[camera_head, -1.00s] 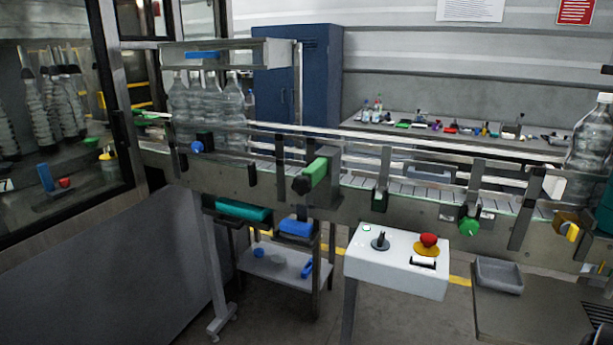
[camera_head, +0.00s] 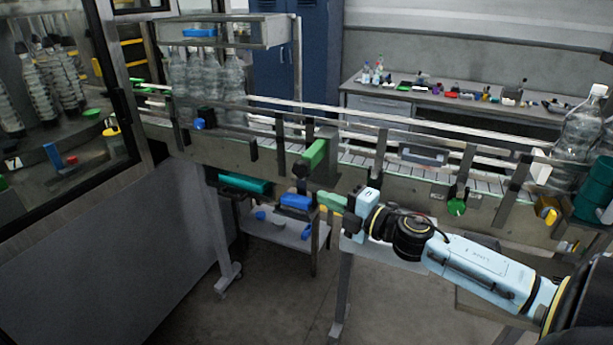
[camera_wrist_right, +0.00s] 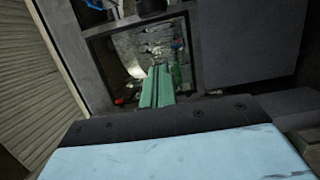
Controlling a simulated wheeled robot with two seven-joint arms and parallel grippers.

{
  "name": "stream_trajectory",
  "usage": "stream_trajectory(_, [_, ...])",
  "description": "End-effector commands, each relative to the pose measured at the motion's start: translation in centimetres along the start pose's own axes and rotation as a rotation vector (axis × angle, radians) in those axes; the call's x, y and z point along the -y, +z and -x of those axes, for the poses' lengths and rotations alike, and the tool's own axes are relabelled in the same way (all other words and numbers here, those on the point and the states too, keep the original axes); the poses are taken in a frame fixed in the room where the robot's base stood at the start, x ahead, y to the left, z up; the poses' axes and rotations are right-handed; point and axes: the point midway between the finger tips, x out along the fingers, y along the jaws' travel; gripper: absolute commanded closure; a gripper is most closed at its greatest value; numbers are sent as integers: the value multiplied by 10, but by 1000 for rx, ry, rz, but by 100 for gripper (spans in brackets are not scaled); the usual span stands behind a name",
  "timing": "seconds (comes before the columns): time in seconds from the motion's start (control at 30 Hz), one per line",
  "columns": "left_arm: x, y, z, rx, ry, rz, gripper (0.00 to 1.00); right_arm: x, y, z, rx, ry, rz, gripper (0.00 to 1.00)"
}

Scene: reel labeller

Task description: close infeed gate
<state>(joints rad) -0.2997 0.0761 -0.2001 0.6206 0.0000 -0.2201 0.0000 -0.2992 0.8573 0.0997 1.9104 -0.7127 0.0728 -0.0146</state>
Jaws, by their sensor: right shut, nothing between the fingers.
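A green handle (camera_head: 313,154) with a dark end sticks out from the front of the conveyor (camera_head: 237,152). It looks like the infeed gate's lever, though I cannot tell for certain. Several clear bottles (camera_head: 208,82) stand on the belt to its left. My right gripper (camera_head: 324,199), with green fingers, is in front of and below the handle, apart from it in the picture. It is shut and empty. The fingers also show in the right wrist view (camera_wrist_right: 157,88), pointing away from the camera. My left gripper is not in view.
A low cart (camera_head: 283,232) with blue items stands under the conveyor. A glass-sided machine (camera_head: 60,95) is at left. A large bottle (camera_head: 582,125) stands at right. A bench (camera_head: 450,103) with small items is behind.

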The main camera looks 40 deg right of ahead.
Motion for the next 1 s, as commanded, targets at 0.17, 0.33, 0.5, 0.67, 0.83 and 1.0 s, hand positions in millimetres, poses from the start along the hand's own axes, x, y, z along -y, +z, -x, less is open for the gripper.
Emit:
stream_trajectory(0.17, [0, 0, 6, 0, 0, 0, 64, -3, 1, -25, 3, 3, 0, 100])
stream_trajectory(0.33, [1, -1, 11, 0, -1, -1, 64, -3, 2, -48, 4, 3, -1, 100])
stream_trajectory(0.5, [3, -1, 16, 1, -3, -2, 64, -2, 1, -73, 4, 3, -3, 100])
stream_trajectory(0.67, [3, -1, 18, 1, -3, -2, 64, -1, 14, -87, 8, 1, -1, 100])
stream_trajectory(0.83, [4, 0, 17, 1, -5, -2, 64, 0, 32, -92, 5, 0, -2, 100])
stream_trajectory(1.0, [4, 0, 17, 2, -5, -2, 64, 0, 39, -93, 3, -1, -2, 100])
